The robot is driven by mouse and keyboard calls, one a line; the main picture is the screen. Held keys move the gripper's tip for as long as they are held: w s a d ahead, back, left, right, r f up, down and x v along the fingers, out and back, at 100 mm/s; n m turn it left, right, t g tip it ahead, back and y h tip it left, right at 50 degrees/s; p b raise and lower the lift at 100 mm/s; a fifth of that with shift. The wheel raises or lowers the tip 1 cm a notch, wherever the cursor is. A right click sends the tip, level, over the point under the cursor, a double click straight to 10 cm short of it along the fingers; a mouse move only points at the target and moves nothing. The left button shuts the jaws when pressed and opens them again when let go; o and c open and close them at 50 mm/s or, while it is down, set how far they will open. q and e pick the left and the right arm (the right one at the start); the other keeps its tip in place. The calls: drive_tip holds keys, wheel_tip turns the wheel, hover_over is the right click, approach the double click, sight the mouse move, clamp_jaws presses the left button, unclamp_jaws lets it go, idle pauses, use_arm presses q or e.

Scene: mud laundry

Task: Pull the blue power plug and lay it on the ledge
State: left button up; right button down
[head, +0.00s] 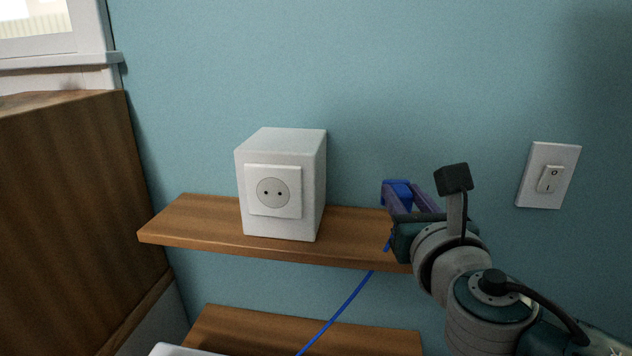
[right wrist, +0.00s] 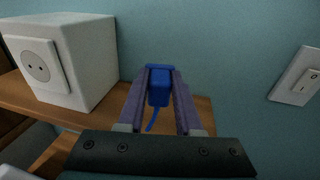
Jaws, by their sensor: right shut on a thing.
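The blue power plug (head: 398,190) is between the fingers of my right gripper (head: 403,197), which is shut on it. The right wrist view shows the plug (right wrist: 159,88) between the two purple fingers of the gripper (right wrist: 160,85), with its cord hanging below. In the head view the plug is at the right end of the wooden ledge (head: 190,225); I cannot tell whether it touches the ledge. The white socket box (head: 284,185) stands on the ledge to the left, and its round socket (head: 272,192) is empty. My left gripper is not in view.
A blue cord (head: 345,302) runs down past the ledge's front edge. A lower wooden shelf (head: 250,325) lies beneath. A light switch (head: 549,176) is on the wall at right. A wooden cabinet (head: 70,200) stands at left. The ledge is bare between box and gripper.

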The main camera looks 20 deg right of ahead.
drive_tip(key=shift+f, duration=0.2)
drive_tip(key=shift+s+a+f+b, duration=0.1)
drive_tip(key=shift+f+b, duration=0.8)
drive_tip(key=shift+b, duration=0.1)
wheel_tip(320, 180, down, 4)
drive_tip(key=b, duration=0.3)
drive_tip(key=shift+r+b, duration=0.1)
drive_tip(key=shift+b, duration=0.3)
drive_tip(key=c, duration=0.5)
unclamp_jaws()
